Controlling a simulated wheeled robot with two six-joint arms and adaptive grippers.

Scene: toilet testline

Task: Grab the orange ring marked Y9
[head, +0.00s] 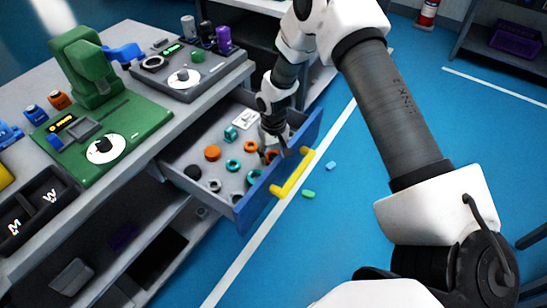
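My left gripper is out of view.
Teal rings (253,177) and dark and grey pieces (192,172) share the drawer. Its blue front has a yellow handle (293,175). A green machine (95,125) and a grey device (180,72) stand on the bench above. Small pieces (309,194) lie on the blue floor.

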